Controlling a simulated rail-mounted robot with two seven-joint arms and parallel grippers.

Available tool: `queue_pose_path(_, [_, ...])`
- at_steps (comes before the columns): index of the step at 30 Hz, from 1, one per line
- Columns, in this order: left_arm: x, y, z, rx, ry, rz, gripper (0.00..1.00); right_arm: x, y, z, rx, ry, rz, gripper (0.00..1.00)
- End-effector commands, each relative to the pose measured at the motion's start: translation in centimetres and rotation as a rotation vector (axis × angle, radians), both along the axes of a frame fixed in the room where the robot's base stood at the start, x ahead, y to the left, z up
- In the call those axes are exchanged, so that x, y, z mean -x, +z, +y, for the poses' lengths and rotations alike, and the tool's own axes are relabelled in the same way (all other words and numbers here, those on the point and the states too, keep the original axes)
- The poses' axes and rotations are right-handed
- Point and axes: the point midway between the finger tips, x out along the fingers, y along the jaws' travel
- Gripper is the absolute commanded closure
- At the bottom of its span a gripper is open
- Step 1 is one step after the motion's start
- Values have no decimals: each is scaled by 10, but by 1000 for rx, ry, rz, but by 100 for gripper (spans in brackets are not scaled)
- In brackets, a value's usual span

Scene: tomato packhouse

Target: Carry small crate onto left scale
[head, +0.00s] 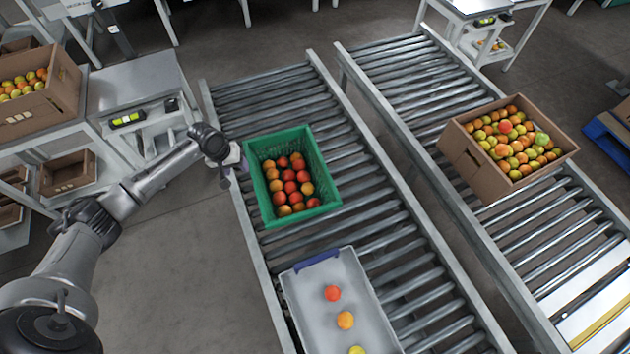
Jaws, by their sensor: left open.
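A small green crate (327,206) with several red and orange tomatoes sits on the left roller conveyor. My left gripper (238,166) is at the crate's left side, close to its upper left wall; I cannot tell whether it touches. The jaws are open, and their tips are small and partly hard to make out. At the left, a grey table (145,80) has a device with a yellow-green display (127,119) on its front; I cannot tell for sure that it is the left scale. My right gripper is not in view.
A grey tray (307,300) with a few tomatoes lies on the same conveyor (385,228), nearer me. A cardboard box (480,178) full of tomatoes stands on the right conveyor. Another tomato box (52,105) stands at the far left. The tabletop beside it looks bare.

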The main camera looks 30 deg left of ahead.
Motion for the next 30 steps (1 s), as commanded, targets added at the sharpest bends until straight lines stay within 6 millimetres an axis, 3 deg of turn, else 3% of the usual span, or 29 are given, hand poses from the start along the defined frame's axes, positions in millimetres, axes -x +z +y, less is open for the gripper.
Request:
queue_pose_path(10, [-8,-2,-9,103,269,-4,45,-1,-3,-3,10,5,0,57])
queue_pose_path(22, [-23,-62,-20,105,284,0,45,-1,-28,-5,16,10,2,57])
queue_pose_path(30, [-28,-79,-23,105,283,-1,45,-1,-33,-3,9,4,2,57])
